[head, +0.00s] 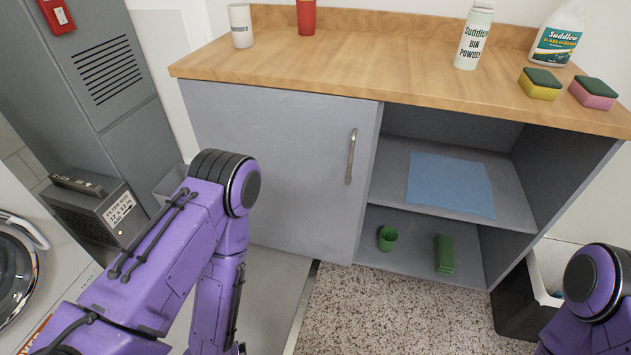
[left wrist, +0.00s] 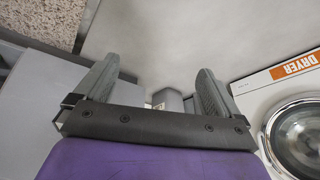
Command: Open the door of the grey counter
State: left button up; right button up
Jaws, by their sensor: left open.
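The grey counter (head: 275,85) has a wooden top and a grey door (head: 265,160) on its left half. The door is shut, with an upright metal bar handle (head: 351,156) near its right edge. The right half is open shelving. My left arm stands in front of the door's left part in the head view, and its gripper is out of that view. In the left wrist view my left gripper (left wrist: 155,90) is open and empty, its two fingers apart over grey floor. My right arm shows at the lower right of the head view; its gripper is not seen.
A blue cloth (head: 450,185), a green cup (head: 387,238) and a green block (head: 445,254) lie on the shelves. Bottles, cups and sponges (head: 540,84) stand on the top. A dark bin (head: 520,300) stands right; a dryer (left wrist: 297,130) stands beside my left gripper.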

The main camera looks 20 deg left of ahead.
aim_at(312, 151)
jog(key=k, duration=1.15)
jog(key=z, duration=0.9)
jog(key=i, duration=0.8)
jog(key=u, duration=0.5)
jog(key=i, duration=0.55)
jog(key=u, duration=0.65)
